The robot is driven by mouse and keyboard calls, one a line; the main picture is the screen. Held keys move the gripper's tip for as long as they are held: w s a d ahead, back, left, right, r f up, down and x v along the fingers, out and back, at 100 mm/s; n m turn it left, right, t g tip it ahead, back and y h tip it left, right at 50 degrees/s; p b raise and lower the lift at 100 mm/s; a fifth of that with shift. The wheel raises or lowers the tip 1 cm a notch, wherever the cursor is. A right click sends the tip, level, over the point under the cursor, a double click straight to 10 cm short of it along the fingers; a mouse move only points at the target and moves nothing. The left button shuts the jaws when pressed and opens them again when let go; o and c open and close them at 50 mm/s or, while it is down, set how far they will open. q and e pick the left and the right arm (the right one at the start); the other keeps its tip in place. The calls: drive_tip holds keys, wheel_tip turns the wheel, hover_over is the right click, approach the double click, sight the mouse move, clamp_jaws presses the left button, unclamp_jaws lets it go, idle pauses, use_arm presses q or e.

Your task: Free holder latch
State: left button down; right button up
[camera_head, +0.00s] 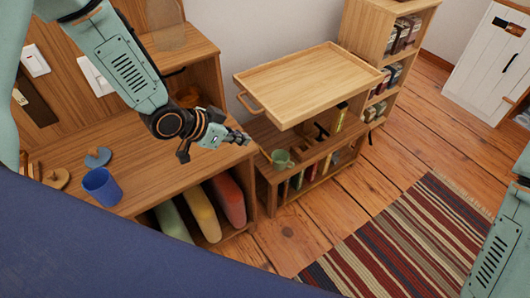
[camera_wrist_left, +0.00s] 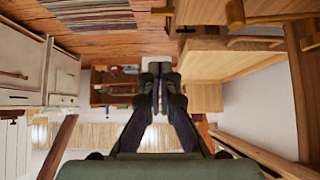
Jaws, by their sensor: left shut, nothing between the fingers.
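My left arm comes in from the upper left in the head view. Its gripper (camera_head: 242,138) is shut and empty, above the right end of the wooden desk and left of the tray-topped shelf. In the left wrist view the same gripper (camera_wrist_left: 155,70) shows its two dark fingers together, with nothing between them. I cannot make out for certain which part is the holder latch. A wooden tray (camera_head: 305,88) with a side handle (camera_head: 248,103) sits over the low shelf, to the right of the gripper. My right gripper is out of view; only its arm shows at the right edge.
A green mug (camera_head: 281,159) stands on the low shelf beneath the tray. A blue cup (camera_head: 102,188) stands on the desk (camera_head: 150,160). Colored padded items (camera_head: 200,212) sit under the desk. A bookcase (camera_head: 375,25), white cabinet (camera_head: 490,65) and striped rug (camera_head: 390,240) are on the right.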

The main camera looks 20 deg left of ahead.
use_arm(q)
drive_tip(key=b, duration=0.4)
hover_over(264, 154)
drive_tip(key=s, duration=0.3)
wheel_tip(264, 154, down, 7)
drive_tip(key=f, duration=0.2)
drive_tip(key=f+b, duration=0.1)
drive_tip(key=shift+w+d, duration=0.35)
drive_tip(key=shift+d, duration=0.05)
drive_tip(key=shift+f, duration=0.55)
drive_tip(key=shift+r, duration=0.1)
